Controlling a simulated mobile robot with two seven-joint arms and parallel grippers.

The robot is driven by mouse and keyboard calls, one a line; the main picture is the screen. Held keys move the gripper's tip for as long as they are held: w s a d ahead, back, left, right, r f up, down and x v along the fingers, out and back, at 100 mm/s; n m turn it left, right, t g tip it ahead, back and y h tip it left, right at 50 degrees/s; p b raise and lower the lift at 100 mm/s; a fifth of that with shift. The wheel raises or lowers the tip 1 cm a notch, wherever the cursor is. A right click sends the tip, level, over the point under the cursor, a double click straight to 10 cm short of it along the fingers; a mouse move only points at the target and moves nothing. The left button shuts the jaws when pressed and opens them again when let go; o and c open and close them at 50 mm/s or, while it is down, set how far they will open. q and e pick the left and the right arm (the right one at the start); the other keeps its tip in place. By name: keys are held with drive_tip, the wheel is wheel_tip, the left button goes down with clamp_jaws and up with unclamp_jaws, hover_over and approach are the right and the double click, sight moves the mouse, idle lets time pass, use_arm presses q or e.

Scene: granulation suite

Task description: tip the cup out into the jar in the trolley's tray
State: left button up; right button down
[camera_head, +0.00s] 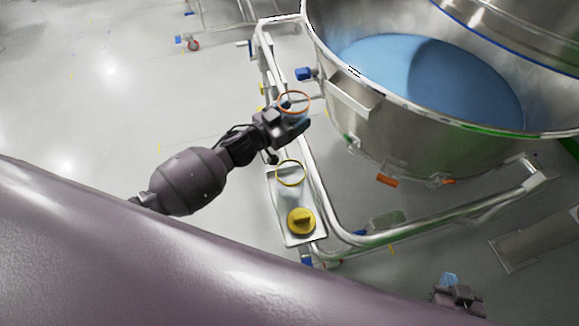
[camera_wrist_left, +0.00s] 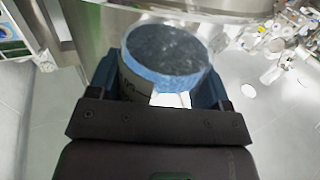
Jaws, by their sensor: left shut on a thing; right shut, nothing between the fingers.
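My left gripper (camera_head: 290,122) is shut on the cup (camera_head: 295,104), whose top shows as an orange ring in the head view. In the left wrist view the cup (camera_wrist_left: 166,55) sits between the fingers, with a pale blue rim and dark grey-blue contents. It looks roughly upright. The jar (camera_head: 290,186) has a yellow ring at its open mouth and stands in the tray (camera_head: 296,240) of the trolley. The cup is above and beyond the jar, not over its mouth. My right gripper (camera_head: 450,280) is at the lower right, shut and empty.
A yellow lid (camera_head: 301,220) lies in the tray in front of the jar. A large steel bowl (camera_head: 400,140) with blue contents stands right of the cup. Its tubular trolley frame (camera_head: 325,205) runs beside the tray. Pale floor (camera_head: 90,90) is open at the left.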

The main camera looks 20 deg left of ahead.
use_arm(q)
drive_tip(key=s+a+f+m+g+h+p, duration=0.1)
drive_tip(key=s+a+f+m+g+h, duration=0.2)
drive_tip(key=f, duration=0.4)
drive_tip(key=shift+a+m+g+h, duration=0.7)
drive_tip(key=shift+a+g+h, duration=0.1)
drive_tip(key=shift+a+h, duration=0.2)
drive_tip(key=shift+s, duration=0.1)
